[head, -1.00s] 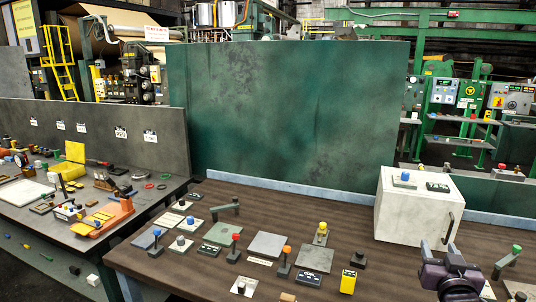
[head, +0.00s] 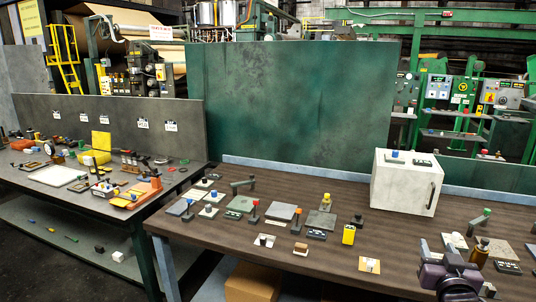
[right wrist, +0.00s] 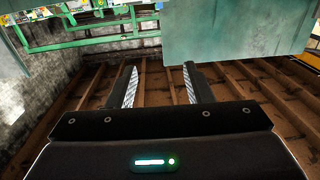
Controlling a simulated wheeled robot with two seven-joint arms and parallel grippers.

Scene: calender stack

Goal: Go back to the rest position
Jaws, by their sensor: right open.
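My right gripper (head: 440,252) is at the lower right of the head view, in front of the brown workbench's (head: 345,267) right end. In the right wrist view its two fingers stand apart with nothing between them (right wrist: 160,82). The fingers point toward a brown slatted surface and a green panel. My left gripper is in neither view.
A green panel (head: 290,120) stands behind. A cluttered grey bench (head: 100,210) is at left. A cardboard box (head: 252,283) sits below.

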